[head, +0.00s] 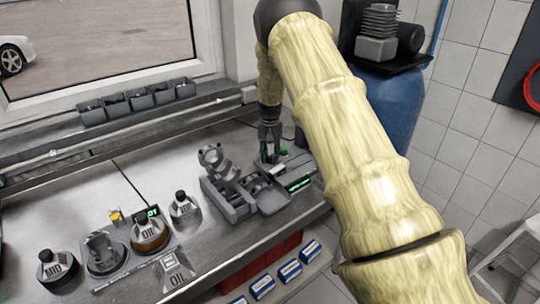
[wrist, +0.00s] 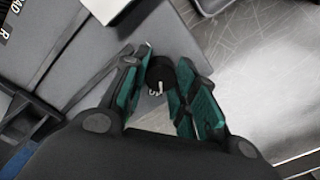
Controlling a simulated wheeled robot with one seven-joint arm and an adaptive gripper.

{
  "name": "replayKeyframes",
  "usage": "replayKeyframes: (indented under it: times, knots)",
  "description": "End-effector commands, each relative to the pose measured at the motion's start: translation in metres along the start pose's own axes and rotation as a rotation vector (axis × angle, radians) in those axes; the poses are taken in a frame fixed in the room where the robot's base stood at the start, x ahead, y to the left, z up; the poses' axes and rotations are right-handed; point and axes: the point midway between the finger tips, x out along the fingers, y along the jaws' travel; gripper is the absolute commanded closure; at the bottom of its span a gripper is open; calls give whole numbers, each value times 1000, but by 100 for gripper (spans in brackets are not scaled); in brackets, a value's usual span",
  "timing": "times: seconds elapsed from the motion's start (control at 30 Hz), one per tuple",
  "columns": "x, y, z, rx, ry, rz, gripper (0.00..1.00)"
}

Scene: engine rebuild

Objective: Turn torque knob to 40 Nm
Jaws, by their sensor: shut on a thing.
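The torque knob (wrist: 159,72) is a small black round knob with a white mark, seen in the wrist view. It sits between the two green-padded fingers of my gripper (wrist: 158,84), which are shut on it. In the head view my gripper (head: 270,150) points down at the back of the workbench, beside a grey unit with a lit green display (head: 299,184). The knob is hidden in the head view. The digits on the display are too small to read.
An engine part in a grey holder (head: 226,185) stands just left of my gripper. Bottles, including a brown oil bottle (head: 149,234), stand further left on the metal workbench (head: 215,245). Small grey bins (head: 140,99) line the window ledge. A blue barrel (head: 397,110) stands behind my arm.

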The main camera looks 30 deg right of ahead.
Motion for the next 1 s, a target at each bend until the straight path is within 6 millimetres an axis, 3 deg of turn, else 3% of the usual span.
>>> replayKeyframes:
  times: [0.5,1.0]
  knots:
    - [2,1,2,340,-3,4,96]
    - [1,1,1,407,-2,2,97]
